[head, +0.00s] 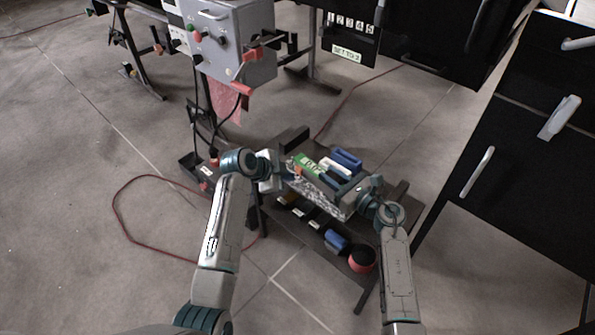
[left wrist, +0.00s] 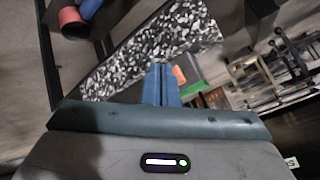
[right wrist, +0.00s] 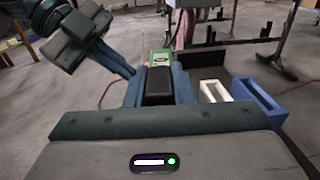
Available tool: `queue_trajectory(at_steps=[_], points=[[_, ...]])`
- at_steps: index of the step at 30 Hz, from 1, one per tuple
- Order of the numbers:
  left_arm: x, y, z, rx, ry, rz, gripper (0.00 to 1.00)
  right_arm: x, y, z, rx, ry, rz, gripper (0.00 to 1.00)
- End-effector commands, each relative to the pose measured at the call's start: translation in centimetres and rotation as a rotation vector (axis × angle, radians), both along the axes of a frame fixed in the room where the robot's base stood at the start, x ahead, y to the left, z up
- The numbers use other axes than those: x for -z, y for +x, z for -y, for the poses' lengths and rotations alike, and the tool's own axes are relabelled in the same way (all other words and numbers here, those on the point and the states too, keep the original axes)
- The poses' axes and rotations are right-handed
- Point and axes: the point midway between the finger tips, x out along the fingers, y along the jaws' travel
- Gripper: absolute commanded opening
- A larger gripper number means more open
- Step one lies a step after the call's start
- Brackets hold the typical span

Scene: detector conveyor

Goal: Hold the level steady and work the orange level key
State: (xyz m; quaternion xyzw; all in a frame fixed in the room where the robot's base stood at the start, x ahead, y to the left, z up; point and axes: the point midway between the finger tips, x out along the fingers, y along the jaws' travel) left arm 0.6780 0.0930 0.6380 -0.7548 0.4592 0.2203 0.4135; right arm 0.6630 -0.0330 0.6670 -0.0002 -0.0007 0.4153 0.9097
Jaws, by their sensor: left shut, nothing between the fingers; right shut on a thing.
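The level is a dark bar with a green, lettered end (head: 308,166), above a speckled slab (head: 316,194). My right gripper (head: 338,181) is shut on the level's dark body (right wrist: 158,86), with a finger on either side; the green end (right wrist: 160,58) points away from it. The orange key (left wrist: 179,75) shows beside the level's green part (left wrist: 194,91) in the left wrist view. My left gripper (left wrist: 161,84) is shut and empty, its fingertips close to the orange key. Whether they touch it I cannot tell. The left gripper (right wrist: 122,64) also shows left of the level in the right wrist view.
A white open block (right wrist: 214,91) and a blue open holder (right wrist: 258,102) stand right of the level. A lower shelf carries a blue item (head: 336,240) and a red-topped round container (head: 362,258). A grey control box (head: 232,50) stands behind; dark drawers (head: 520,130) are at right.

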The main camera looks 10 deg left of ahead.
Motion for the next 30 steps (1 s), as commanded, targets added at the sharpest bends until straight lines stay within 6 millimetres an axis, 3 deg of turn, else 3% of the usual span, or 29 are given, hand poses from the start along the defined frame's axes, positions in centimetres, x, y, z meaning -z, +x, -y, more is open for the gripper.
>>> queue_trajectory(at_steps=[15, 30], points=[[0.1, -3.4, -3.0, -0.001, 0.002, 0.000, 0.00, 0.3, -0.1, 0.0, 0.000, -0.002, -0.005, 0.00], [0.1, -3.7, -3.3, 0.000, 0.000, 0.000, 0.00, 0.3, -0.1, 0.0, 0.000, -0.003, -0.004, 0.00]])
